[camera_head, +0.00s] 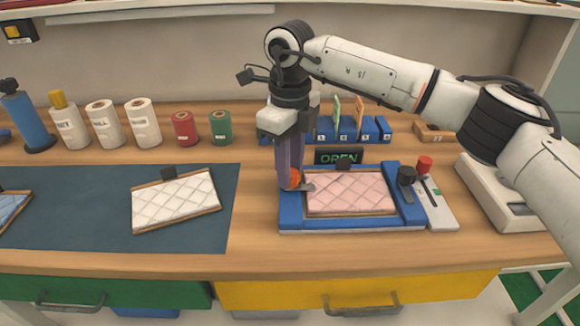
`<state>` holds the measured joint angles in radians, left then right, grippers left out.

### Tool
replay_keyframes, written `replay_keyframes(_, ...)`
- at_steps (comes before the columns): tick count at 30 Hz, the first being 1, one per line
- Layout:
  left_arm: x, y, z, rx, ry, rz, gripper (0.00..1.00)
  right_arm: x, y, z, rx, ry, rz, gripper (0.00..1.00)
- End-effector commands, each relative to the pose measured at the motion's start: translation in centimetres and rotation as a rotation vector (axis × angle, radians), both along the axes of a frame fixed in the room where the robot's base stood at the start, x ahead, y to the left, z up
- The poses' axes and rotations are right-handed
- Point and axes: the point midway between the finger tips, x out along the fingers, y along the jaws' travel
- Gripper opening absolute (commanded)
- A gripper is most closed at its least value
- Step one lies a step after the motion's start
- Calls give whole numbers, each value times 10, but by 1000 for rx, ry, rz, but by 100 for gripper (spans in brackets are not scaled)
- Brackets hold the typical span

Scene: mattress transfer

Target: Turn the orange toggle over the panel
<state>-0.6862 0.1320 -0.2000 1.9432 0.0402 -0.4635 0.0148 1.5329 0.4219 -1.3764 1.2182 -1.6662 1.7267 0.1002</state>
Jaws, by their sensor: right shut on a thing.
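The orange toggle (296,178) sits at the left side of the blue fixture (352,229). My right gripper (290,180) points down and is shut on the orange toggle, which its fingers partly hide. A grey tab by the toggle reaches a little over the panel's left edge. The panel (350,193), a pink quilted pad in a wooden frame, lies in the fixture with a black clip at its back edge. A sign reading OPEN (338,156) stands behind it. My left gripper does not show.
A black knob (406,176) and a red-topped lever (425,165) stand right of the panel. A white quilted panel (176,199) lies on the dark mat (100,237). Blue numbered slots (369,129) stand behind; spools and bottles line the back left.

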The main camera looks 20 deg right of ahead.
Motion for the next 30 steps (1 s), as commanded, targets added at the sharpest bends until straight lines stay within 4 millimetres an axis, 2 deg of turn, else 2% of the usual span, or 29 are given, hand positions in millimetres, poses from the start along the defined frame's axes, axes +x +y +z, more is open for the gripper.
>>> replay_keyframes(2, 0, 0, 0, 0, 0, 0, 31, 1, 0, 1, 0, -1, -3, 4)
replay_keyframes(3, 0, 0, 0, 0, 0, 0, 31, 1, 0, 1, 0, -1, -3, 33)
replay_keyframes(5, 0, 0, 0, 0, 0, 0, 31, 0, 0, 1, 0, -1, -2, 43)
replay_keyframes(6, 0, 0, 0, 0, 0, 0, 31, 0, 0, 1, 0, -1, -2, 45)
replay_keyframes(14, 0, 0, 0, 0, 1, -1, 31, 0, 0, 1, 1, -1, 0, 45)
replay_keyframes(17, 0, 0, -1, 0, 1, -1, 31, 1, 0, 7, 0, -2, 0, 45)
replay_keyframes(20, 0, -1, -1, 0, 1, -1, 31, 1, 0, 21, 2, -4, -1, 45)
replay_keyframes(30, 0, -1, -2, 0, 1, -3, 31, 1, 0, 86, 0, -4, -2, 45)
